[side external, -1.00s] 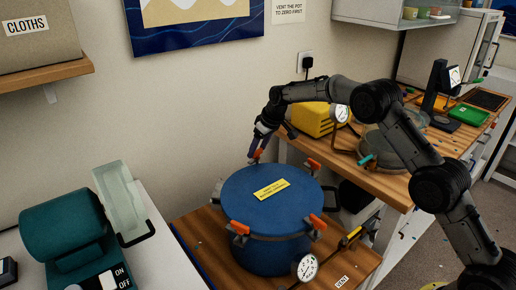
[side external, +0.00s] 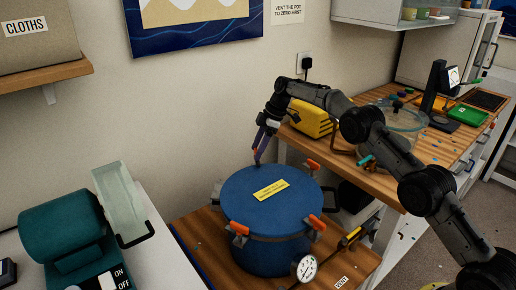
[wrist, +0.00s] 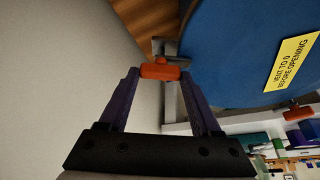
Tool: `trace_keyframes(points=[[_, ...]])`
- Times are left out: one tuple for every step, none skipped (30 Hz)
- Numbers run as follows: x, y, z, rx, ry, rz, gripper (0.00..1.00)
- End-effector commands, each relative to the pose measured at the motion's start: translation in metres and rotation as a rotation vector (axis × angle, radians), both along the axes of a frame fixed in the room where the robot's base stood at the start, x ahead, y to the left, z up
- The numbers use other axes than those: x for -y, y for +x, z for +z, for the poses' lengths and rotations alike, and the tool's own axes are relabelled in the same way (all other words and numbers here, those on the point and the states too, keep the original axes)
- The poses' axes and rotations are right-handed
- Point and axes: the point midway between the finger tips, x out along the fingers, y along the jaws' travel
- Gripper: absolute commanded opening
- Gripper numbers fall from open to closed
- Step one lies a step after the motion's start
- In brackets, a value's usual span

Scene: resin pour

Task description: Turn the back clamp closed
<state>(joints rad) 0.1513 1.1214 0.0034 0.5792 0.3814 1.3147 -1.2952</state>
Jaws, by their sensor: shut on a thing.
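The blue pressure pot (side external: 268,215) stands on the low wooden bench with its lid on and a yellow label on top. The back clamp (side external: 256,159) sits at the lid's far rim, by the wall. Its orange handle (wrist: 160,71) shows between my fingertips in the wrist view. My gripper (side external: 259,149) reaches down from above, shut on that handle. The fingers hide part of the clamp in the side view. Other orange-handled clamps sit at the right (side external: 312,164), front right (side external: 316,221) and front left (side external: 237,227) of the rim.
The wall (side external: 190,110) is close behind the pot. A dial gauge (side external: 305,268) and a valve with a yellow handle (side external: 353,232) stand at the pot's front right. A yellow machine (side external: 312,118) sits on the higher bench. A teal machine (side external: 65,220) is at left.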

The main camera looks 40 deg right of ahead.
Motion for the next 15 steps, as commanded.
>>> trace_keyframes(points=[[0.0008,0.0002,0.0,0.0,-0.001,0.02,0.09],[0.0008,0.0003,0.0001,0.0,-0.001,0.032,0.09],[0.0009,0.0003,0.0004,0.001,-0.001,0.047,0.09],[0.001,0.0002,0.0,0.0,-0.001,0.057,0.09],[0.001,0.0005,0.0005,0.001,-0.001,0.066,0.09],[0.0009,0.0003,0.0006,0.001,-0.002,0.076,0.09],[0.0009,0.0003,0.0004,0.0,-0.001,0.083,0.09],[0.0011,0.0004,0.0002,0.001,-0.002,0.089,0.09],[0.0011,0.0002,0.0002,0.0,-0.001,0.097,0.09],[0.0011,0.0001,0.0004,-0.001,-0.002,0.102,0.09],[0.001,0.0001,0.0005,0.0,-0.002,0.106,0.09],[0.0011,0.0003,0.0005,0.0,-0.001,0.109,0.09],[0.0011,0.0002,0.0005,0.0,-0.002,0.111,0.09],[0.0011,0.0002,0.0004,0.0,-0.002,0.113,0.09],[0.0011,0.0001,0.0005,-0.001,-0.002,0.116,0.09]])
